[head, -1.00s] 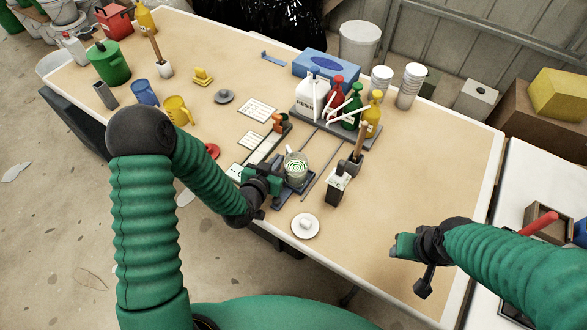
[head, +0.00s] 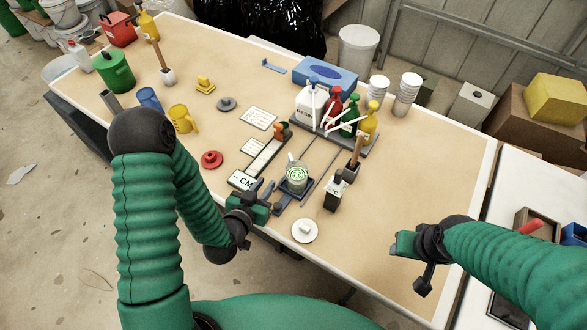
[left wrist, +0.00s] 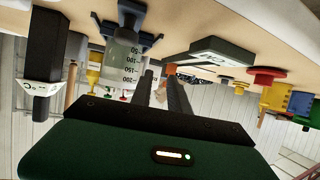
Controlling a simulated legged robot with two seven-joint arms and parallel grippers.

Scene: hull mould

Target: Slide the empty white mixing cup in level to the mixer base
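A translucent cup (head: 296,175) stands upright on a dark blue-grey base (head: 285,197) near the table's front edge. A green and white swirl shows at its top. In the left wrist view the cup (left wrist: 122,62) appears upside down, with graduation marks, left of the fingers. My left gripper (head: 269,196) is just left of and in front of the cup, apart from it. Its two dark fingers (left wrist: 161,92) are open with an empty gap between them. My right gripper (head: 412,262) is over the table's right side, away from the cup; its finger opening is unclear.
Two thin rails (head: 322,160) run back from the base to a bottle rack (head: 345,135). A black block (head: 335,194) stands right of the cup. A white lid-like disc (head: 304,231) lies in front. A long scale-like device (head: 243,180) and red knob (head: 211,159) lie left.

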